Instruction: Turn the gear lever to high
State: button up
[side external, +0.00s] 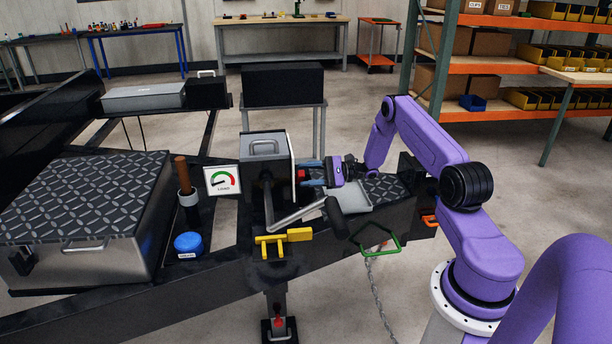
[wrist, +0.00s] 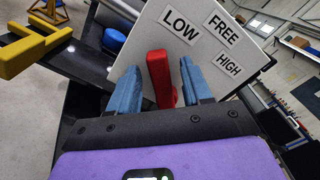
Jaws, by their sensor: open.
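The red gear lever (wrist: 160,80) stands between the two blue fingers of my gripper (wrist: 159,68) in the wrist view. A gap shows on both sides of it, wider on the left, so the open fingers do not grip it. Behind it a white panel (wrist: 195,65) carries the labels LOW, FREE and HIGH. The lever's upper end is just below LOW; FREE and HIGH are to its right. In the side view my gripper (side external: 307,173) is at the right side of the winch box (side external: 267,147), and a bit of the red lever (side external: 301,174) shows there.
A crank with a black grip (side external: 336,217) sticks out below my gripper. A yellow bracket (side external: 270,243), a green hoop (side external: 378,247) and a load gauge (side external: 222,180) are nearby. A blue cap (side external: 188,244) and a checker-plate box (side external: 90,197) stand to the left.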

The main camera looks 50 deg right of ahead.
jog(key=shift+w+a, duration=0.25)
grip_shut()
jog(key=shift+r, duration=0.1)
jog(key=w+d+m, duration=0.5)
jog(key=m, duration=1.3)
jog(key=shift+d, duration=0.2)
jog(key=shift+w, duration=0.15)
dwell(0.4)
